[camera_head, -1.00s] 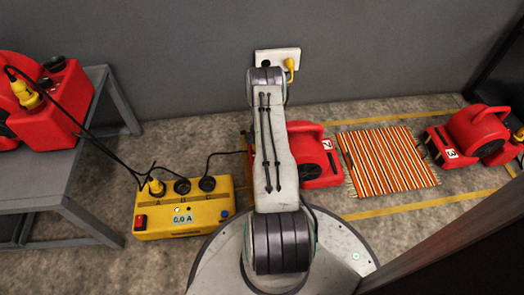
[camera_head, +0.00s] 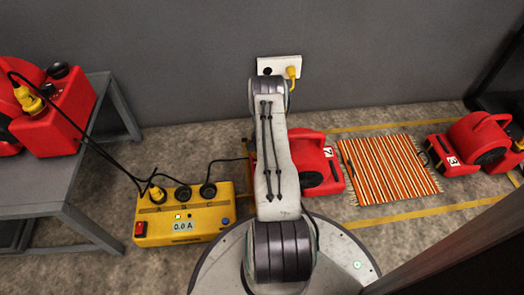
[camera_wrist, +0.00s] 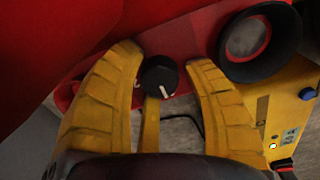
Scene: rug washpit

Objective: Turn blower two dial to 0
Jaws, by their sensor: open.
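Blower two (camera_head: 318,170) is the red blower with a "2" label, on the floor just right of my arm in the head view. My arm covers its left part, and my gripper is hidden there. In the wrist view a black round dial (camera_wrist: 160,75) with a white pointer mark sits on a red panel. The mark points down and slightly right in the picture. My gripper (camera_wrist: 165,62) has two yellow fingers, open, one on each side of the dial. A gap shows between the dial and the fingers, mainly on the right.
A yellow power box (camera_head: 185,225) reading 0.0 A stands on the floor at left, with cables. A grey table (camera_head: 60,190) holds another red blower (camera_head: 55,115). A striped rug (camera_head: 385,165) and blower three (camera_head: 475,145) lie right. A black-rimmed round part (camera_wrist: 255,42) sits beside the dial.

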